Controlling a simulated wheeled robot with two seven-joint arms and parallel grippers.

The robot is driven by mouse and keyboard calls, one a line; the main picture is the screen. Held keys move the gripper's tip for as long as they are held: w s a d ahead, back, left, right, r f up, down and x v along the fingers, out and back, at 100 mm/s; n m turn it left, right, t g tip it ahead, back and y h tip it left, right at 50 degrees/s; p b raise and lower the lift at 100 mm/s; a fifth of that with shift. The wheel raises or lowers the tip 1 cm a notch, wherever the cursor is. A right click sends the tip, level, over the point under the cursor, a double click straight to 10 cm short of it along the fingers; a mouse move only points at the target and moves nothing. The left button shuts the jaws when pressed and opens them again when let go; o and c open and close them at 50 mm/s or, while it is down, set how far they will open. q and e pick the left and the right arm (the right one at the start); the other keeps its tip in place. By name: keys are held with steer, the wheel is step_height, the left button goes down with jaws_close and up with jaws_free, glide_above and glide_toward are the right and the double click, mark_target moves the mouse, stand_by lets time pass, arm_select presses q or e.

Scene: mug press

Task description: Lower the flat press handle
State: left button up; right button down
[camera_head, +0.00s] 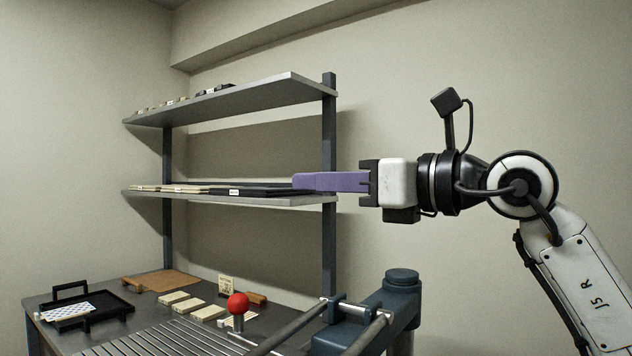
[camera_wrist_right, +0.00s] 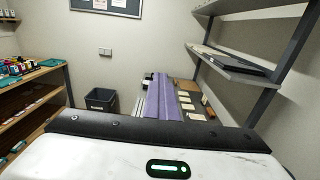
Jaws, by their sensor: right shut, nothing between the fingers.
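The flat press shows at the bottom of the head view, cut off by the lower edge. It has a dark blue body (camera_head: 386,303), grey metal bars (camera_head: 290,330) and a red ball knob (camera_head: 238,303) on a short metal stem. I cannot tell for sure how the knob joins the bars. My right gripper (camera_head: 298,181) has long purple fingers, shut and empty. It points left, level with the middle shelf, well above and apart from the press. Its fingers also show in the right wrist view (camera_wrist_right: 160,80). My left gripper is not in view.
A two-level shelf (camera_head: 255,198) with flat boards stands behind the fingertips. On the table are a black tray (camera_head: 105,312), a brown board (camera_head: 160,283) and several pale blocks (camera_head: 180,303). A bin (camera_wrist_right: 101,101) and another shelf unit (camera_wrist_right: 35,95) show in the wrist view.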

stand_by(0.7)
steer(key=c, duration=1.4)
jaws_free()
steer(key=shift+c, duration=0.2)
